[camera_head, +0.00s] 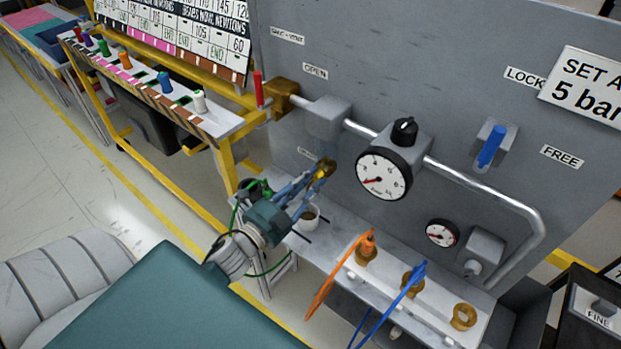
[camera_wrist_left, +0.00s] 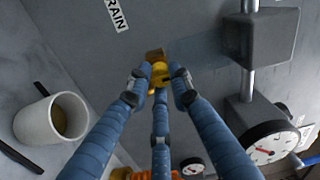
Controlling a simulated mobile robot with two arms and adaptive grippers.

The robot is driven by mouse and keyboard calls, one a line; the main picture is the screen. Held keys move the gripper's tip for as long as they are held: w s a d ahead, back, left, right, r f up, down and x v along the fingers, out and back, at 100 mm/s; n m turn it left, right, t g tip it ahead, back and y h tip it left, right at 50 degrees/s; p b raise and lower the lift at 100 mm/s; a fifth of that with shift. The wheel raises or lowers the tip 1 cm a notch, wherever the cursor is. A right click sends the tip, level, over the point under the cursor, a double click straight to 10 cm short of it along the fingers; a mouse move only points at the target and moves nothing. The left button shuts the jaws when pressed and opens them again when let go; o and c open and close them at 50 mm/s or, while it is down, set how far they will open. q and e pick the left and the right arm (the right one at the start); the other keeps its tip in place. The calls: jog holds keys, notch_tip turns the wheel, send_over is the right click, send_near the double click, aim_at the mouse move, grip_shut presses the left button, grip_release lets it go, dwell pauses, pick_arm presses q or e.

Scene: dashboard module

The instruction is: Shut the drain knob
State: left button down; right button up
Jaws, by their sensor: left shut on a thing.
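The drain knob is a small brass-yellow knob (camera_head: 325,168) low on the grey panel, beside a partly hidden label. In the left wrist view the knob (camera_wrist_left: 159,72) sits between the blue fingertips, below the "RAIN" end of the label. My left gripper (camera_head: 318,175) reaches up to the panel from the left. Its fingers (camera_wrist_left: 158,84) are closed around the knob, and they hide part of it. My right gripper is not in view.
A white cup (camera_head: 309,217) stands on the ledge under my left gripper. A large gauge (camera_head: 383,174) and pipe (camera_head: 450,172) are to the right. Orange (camera_head: 335,272) and blue (camera_head: 398,300) hoses join brass fittings on the ledge. A red lever (camera_head: 259,88) stands upper left.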

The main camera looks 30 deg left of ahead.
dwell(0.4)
pick_arm(q)
jog(key=c, duration=1.6)
grip_release()
jog(key=shift+o, duration=0.2)
jog(key=shift+s, duration=0.2)
jog(key=s+a, duration=0.1)
jog(key=s, duration=1)
jog(key=shift+s+f, duration=0.3)
